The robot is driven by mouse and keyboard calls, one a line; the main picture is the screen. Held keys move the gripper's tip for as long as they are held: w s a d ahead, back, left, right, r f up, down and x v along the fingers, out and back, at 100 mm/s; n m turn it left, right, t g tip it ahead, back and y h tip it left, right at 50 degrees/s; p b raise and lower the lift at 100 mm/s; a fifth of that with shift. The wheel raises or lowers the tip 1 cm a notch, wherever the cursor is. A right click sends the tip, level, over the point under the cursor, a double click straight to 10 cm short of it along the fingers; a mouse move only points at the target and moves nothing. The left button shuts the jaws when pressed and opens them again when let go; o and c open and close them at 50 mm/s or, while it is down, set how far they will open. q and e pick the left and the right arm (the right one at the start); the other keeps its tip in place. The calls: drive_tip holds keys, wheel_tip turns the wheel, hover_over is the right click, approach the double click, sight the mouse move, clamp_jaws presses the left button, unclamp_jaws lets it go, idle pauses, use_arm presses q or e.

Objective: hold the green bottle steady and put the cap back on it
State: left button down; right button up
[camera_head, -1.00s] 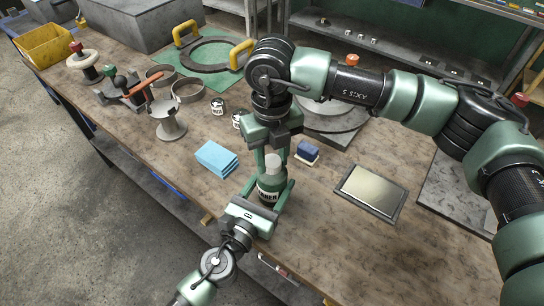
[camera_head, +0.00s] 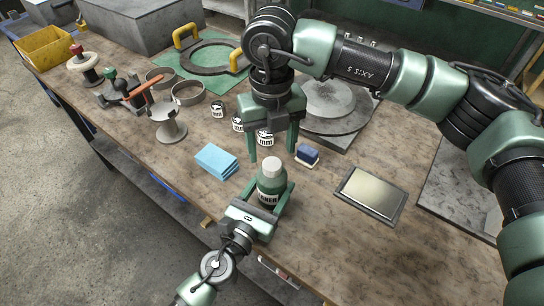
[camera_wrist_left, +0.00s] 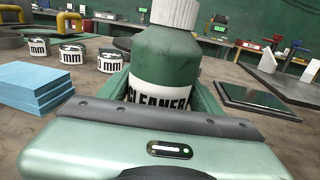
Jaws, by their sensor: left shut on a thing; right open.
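The green bottle (camera_head: 269,187) stands upright near the table's front edge, with a white label reading CLEANER in the left wrist view (camera_wrist_left: 165,65). The pale cap (camera_head: 272,166) sits on top of its neck; it also shows in the left wrist view (camera_wrist_left: 173,12), cut off by the top edge. I cannot tell how tightly it is seated. My left gripper (camera_head: 268,192) is shut on the bottle's body, one finger on each side. My right gripper (camera_head: 272,157) is open and empty, its fingers pointing down just above and behind the cap.
Light blue pads (camera_head: 216,160) lie left of the bottle. A dark blue sponge-like block (camera_head: 307,154) lies behind it to the right. A framed panel (camera_head: 370,192) lies further right. Small labelled weights (camera_head: 238,122) stand behind. The table between is clear.

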sight(265, 198)
use_arm(q)
drive_tip(key=shift+f, duration=0.1)
use_arm(e)
wheel_tip(265, 198, up, 7)
idle(0.3)
use_arm(q)
drive_tip(key=shift+c, duration=1.2)
unclamp_jaws()
drive_tip(key=b+v, duration=0.2)
drive_tip(key=v, duration=0.5)
drive_tip(key=shift+f, duration=0.2)
drive_tip(key=shift+s+a+r, duration=0.15)
drive_tip(key=shift+s+a, duration=0.05)
drive_tip(key=shift+s, duration=0.2)
use_arm(e)
wheel_tip(265, 198, down, 3)
drive_tip(key=shift+r, duration=0.2)
